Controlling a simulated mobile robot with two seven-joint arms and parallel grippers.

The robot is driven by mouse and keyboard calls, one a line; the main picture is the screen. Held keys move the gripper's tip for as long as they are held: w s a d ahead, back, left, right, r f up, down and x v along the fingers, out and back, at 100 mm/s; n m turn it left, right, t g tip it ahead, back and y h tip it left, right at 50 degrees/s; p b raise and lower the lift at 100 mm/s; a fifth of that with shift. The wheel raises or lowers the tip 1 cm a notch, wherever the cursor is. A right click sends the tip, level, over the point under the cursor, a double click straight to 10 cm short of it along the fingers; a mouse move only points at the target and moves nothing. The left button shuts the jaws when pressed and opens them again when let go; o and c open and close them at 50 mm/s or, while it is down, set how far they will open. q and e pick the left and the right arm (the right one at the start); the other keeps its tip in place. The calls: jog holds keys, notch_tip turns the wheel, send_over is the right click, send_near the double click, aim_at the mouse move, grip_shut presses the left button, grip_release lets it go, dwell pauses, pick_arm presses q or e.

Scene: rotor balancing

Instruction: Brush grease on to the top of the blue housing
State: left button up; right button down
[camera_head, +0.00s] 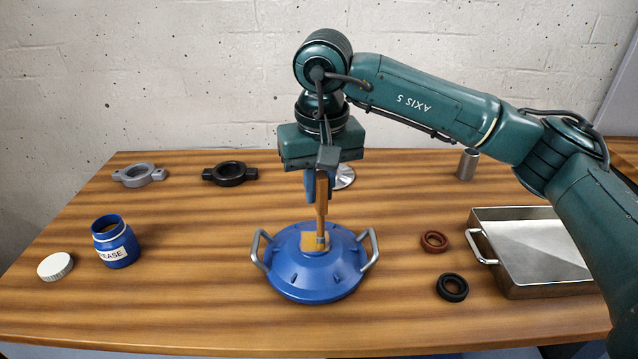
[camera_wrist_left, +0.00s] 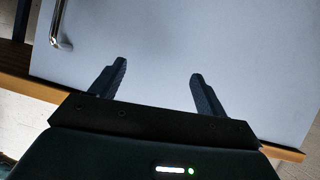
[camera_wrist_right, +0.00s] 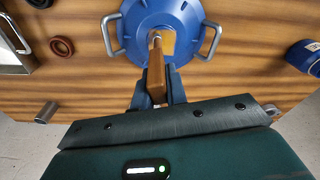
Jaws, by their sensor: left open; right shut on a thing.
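The blue housing (camera_head: 317,280) sits in the middle of the table, a round domed part with two grey side handles; it also shows in the right wrist view (camera_wrist_right: 138,20). My right gripper (camera_head: 318,190) is shut on a wooden-handled brush (camera_head: 320,212) above the housing. The brush points down and its tan bristle end meets the top of the housing, where a yellowish patch (camera_head: 310,243) shows. The blue grease jar (camera_head: 115,242) stands open at the left, and its white lid (camera_head: 55,266) lies beside it. My left gripper (camera_wrist_left: 158,85) is open and empty, facing a pale panel with a handle.
A metal tray (camera_head: 505,285) stands at the right. A red ring (camera_head: 434,241) and a black ring (camera_head: 452,288) lie between it and the housing. Grey (camera_head: 140,175) and black (camera_head: 230,174) collars and a metal cylinder (camera_head: 468,164) are at the back. The table's front middle is clear.

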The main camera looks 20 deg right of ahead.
jog(key=shift+w, duration=0.15)
jog(key=shift+w+d, duration=0.2)
jog(key=shift+w, duration=0.5)
jog(key=shift+w+d, duration=0.2)
jog(key=shift+w, duration=0.45)
jog(key=shift+s, duration=0.1)
